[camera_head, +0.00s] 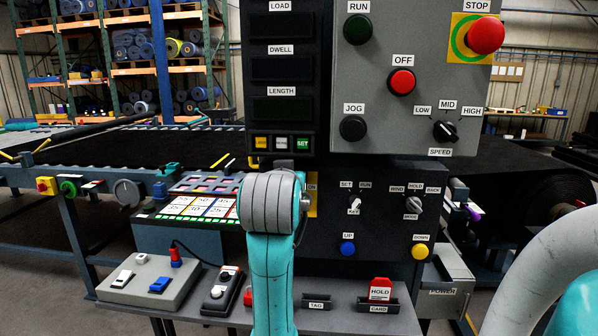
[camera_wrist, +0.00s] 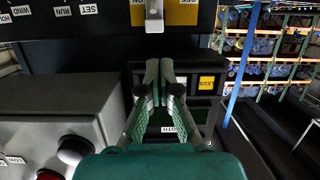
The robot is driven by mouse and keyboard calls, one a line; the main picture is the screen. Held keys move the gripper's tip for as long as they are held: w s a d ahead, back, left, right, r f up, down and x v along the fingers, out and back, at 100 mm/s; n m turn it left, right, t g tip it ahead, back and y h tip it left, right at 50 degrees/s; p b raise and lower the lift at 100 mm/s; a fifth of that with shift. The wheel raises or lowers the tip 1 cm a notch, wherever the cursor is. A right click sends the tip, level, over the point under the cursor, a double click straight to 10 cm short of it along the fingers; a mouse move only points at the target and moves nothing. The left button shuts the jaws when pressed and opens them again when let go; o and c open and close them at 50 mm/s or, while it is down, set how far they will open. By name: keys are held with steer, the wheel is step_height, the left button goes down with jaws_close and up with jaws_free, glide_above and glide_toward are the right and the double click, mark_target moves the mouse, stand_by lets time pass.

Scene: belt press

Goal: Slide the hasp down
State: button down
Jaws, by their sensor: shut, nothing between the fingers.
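A yellow plate (camera_wrist: 180,14) with dark label text shows at the top of the upside-down wrist view. A pale metal piece (camera_wrist: 154,22) hangs over it and may be the hasp; I cannot tell for sure. My gripper (camera_wrist: 158,64) is shut and empty, its fingertips apart from that piece in the picture. In the head view only a strip of the yellow plate (camera_head: 313,196) with an "ON" label shows beside my arm. My arm hides the rest of the plate, the metal piece and my gripper there.
The grey control box with the STOP button (camera_head: 486,35) and several knobs juts out at upper right. Below are the key switch (camera_head: 354,205), blue button (camera_head: 347,248) and yellow button (camera_head: 420,251). A shelf (camera_head: 335,318) with a red HOLD card (camera_head: 380,289) and a grey switch box (camera_head: 150,278) lies in front.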

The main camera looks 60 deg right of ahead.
steer(key=shift+s+d+r+m, duration=0.1)
steer(key=shift+s+r+m, duration=0.25)
steer(key=shift+r, duration=0.25)
steer(key=x, duration=1)
steer(key=shift+s+f, duration=0.1)
steer(key=shift+f, duration=0.05)
steer(key=shift+f, duration=1.75)
